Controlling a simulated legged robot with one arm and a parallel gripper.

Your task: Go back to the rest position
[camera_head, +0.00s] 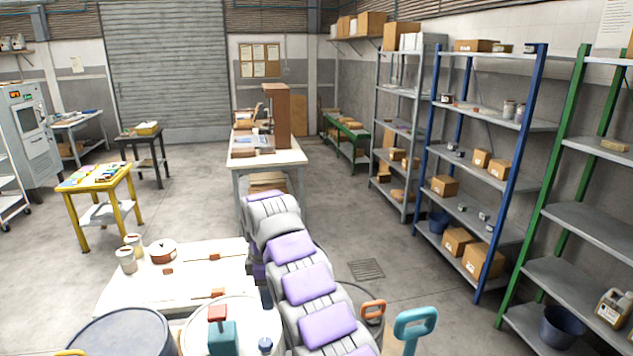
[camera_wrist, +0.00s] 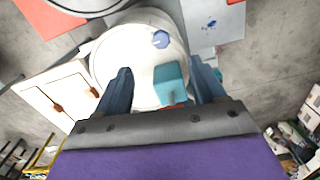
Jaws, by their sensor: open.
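My gripper (camera_wrist: 160,66) is open in the wrist view. Its two dark blue fingers are spread apart, with nothing held between them. A teal block with a red part (camera_wrist: 170,84) shows between the fingers, over a round white drum top (camera_wrist: 118,62); I see a gap on each side of it. In the head view the teal and red block (camera_head: 223,338) is on the white drum top (camera_head: 192,334) at the bottom. My arm, with purple pads, runs up the middle of that view; my gripper is mostly hidden there.
A dark drum (camera_head: 125,335) stands at the bottom left. A workbench (camera_head: 290,157) stands beyond the arm. Shelving (camera_head: 510,185) lines the right. Open floor lies left of centre.

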